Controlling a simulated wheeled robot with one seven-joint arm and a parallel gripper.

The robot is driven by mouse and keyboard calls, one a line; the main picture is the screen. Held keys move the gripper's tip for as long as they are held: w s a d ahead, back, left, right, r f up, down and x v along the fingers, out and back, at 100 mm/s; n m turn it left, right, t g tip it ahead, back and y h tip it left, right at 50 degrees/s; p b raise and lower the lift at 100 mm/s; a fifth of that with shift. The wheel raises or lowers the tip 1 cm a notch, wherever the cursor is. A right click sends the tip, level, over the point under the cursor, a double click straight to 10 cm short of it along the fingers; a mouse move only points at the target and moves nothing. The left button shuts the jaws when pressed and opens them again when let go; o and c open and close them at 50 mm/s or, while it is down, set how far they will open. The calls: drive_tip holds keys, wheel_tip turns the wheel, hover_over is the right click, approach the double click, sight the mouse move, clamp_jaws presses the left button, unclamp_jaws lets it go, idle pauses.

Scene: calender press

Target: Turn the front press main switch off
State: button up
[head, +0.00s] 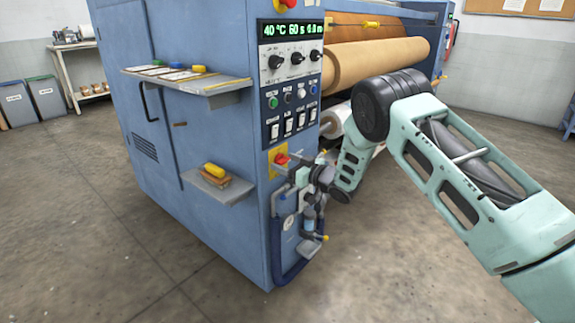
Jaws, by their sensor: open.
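The main switch (280,160) is a red rotary handle on a yellow plate. It sits low on the front edge of the blue press (232,140), below the row of rocker switches. Its handle points to the right in the picture. My gripper (300,174) is open, right beside the switch and slightly below it. The fingers are small, dark and partly merged with the pipes behind, so I cannot tell whether they touch the handle.
Above are the control panel (292,95) with knobs and a lit display, and a red button (288,4). A small shelf (217,188) sticks out at left, with a yellow-topped brush (215,170) on it. Pipes and a gauge (289,222) lie below. The floor in front is clear.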

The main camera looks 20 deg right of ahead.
drive_tip(key=c, duration=1)
drive_tip(key=shift+n, duration=0.3)
drive_tip(key=n+b, duration=0.1)
drive_tip(key=n, duration=0.2)
drive_tip(key=shift+f+b, duration=0.1)
drive_tip(key=shift+b, duration=0.3)
drive_tip(key=n+b, duration=0.2)
drive_tip(key=n, duration=0.3)
drive_tip(key=shift+n+b, duration=2.75)
drive_tip(key=shift+n, duration=1.85)
drive_tip(key=shift+o, duration=0.2)
